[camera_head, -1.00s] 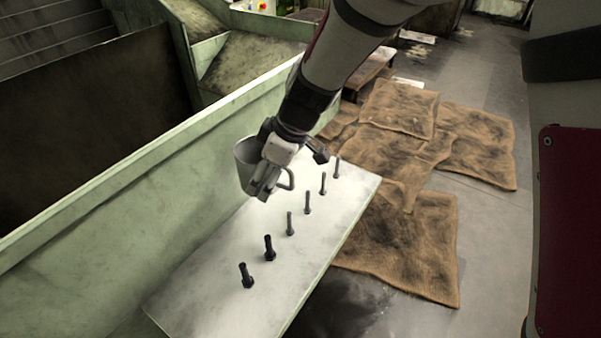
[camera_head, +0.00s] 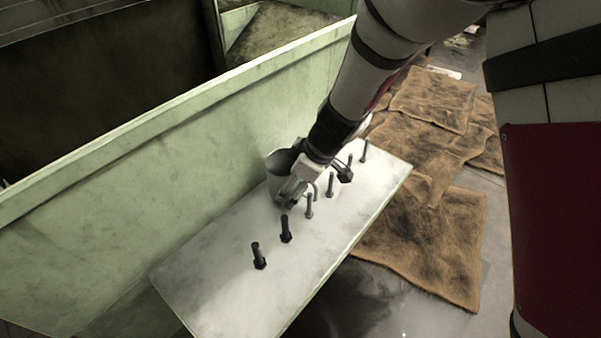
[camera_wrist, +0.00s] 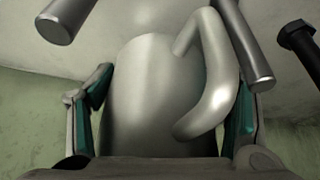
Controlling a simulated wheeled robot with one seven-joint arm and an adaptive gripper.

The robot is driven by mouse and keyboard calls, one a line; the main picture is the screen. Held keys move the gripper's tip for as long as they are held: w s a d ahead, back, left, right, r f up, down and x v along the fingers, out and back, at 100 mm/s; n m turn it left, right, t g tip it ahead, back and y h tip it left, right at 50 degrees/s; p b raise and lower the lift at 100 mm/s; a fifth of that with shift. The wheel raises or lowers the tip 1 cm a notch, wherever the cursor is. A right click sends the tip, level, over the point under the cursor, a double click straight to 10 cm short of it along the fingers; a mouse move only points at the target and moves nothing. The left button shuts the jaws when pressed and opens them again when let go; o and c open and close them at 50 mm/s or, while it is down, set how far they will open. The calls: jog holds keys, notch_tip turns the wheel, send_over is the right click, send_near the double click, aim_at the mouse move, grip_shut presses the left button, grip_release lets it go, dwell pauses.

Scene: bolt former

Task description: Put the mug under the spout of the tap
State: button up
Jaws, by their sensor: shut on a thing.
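The grey metal mug (camera_head: 273,183) is in my gripper (camera_head: 290,192), above or on the light metal shelf (camera_head: 210,278); I cannot tell whether it touches. It is beside the row of bolts, on the side of the green wall. In the wrist view the mug (camera_wrist: 145,95) fills the middle, with its curved handle toward the right. The gripper's green-padded fingers (camera_wrist: 165,110) flank it left and right, shut on it. My arm and gripper hide part of the mug in the head view. I see no tap or spout.
Dark bolts (camera_head: 285,229) and grey bolts (camera_head: 309,206) stand upright in a row along the shelf. A tall green wall (camera_head: 150,180) borders its left side. Brown sacking (camera_head: 430,240) lies on the floor at right. The shelf's near left part is clear.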

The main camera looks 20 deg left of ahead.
jog(key=shift+f, duration=0.25)
jog(key=o, duration=1.3)
jog(key=shift+c, duration=0.2)
jog(key=p+v, duration=0.1)
jog(key=v, duration=1.1)
jog(key=shift+r, duration=0.15)
